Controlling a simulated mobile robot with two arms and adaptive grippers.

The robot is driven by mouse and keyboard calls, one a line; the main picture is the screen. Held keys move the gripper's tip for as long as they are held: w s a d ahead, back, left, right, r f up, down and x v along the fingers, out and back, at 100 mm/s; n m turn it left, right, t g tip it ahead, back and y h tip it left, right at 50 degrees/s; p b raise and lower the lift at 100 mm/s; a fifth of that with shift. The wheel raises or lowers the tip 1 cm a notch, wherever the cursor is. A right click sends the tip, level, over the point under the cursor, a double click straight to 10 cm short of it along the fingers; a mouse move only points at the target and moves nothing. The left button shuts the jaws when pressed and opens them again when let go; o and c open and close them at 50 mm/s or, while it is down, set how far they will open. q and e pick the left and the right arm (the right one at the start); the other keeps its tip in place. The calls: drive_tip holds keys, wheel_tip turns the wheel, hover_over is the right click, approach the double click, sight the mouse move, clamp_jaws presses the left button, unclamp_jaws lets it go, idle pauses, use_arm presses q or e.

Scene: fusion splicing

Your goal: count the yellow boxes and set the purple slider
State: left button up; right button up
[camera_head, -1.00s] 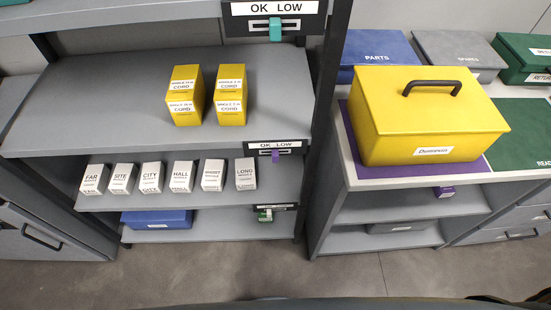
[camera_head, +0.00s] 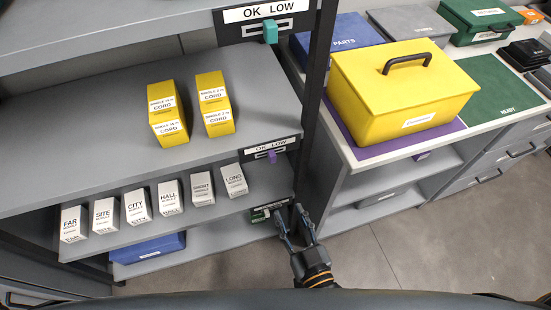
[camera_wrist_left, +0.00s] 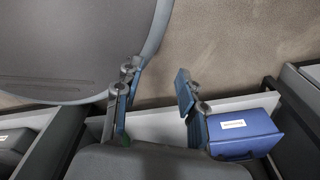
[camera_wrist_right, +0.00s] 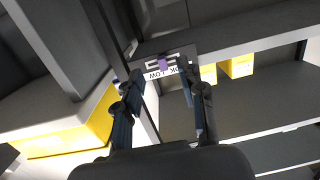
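The purple slider (camera_head: 272,157) sits in its slot under the "OK LOW" label on the middle shelf's edge, roughly mid-slot. In the right wrist view the purple slider (camera_wrist_right: 163,62) shows between the fingertips, some way beyond them. Yellow CORD boxes (camera_head: 166,112) (camera_head: 214,103) stand in two places on that shelf, marked 15-M and 2-M or similar. I cannot tell whether each is one box or two in a row. My right gripper (camera_head: 293,226) is open and empty, below the slider. My left gripper (camera_wrist_left: 157,72) is open and empty, near a blue box (camera_wrist_left: 243,133).
A teal slider (camera_head: 270,31) is above and a green slider (camera_head: 259,215) below. Several white module boxes (camera_head: 137,206) line the lower shelf. A large yellow case (camera_head: 401,90) sits on a purple mat on the right counter. A dark shelf post (camera_head: 316,100) stands beside the sliders.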

sight(274, 160)
drive_tip(key=shift+t, duration=0.6)
drive_tip(key=w+a+r, duration=0.1)
drive_tip(key=w, duration=0.3)
drive_tip(key=w+a+r, duration=0.1)
drive_tip(key=w, duration=0.4)
drive_tip(key=w+a+r+p, duration=0.1)
drive_tip(key=w+r, duration=0.1)
drive_tip(key=w, duration=0.2)
drive_tip(key=shift+w+a, duration=0.2)
drive_tip(key=shift+a, duration=0.2)
clamp_jaws()
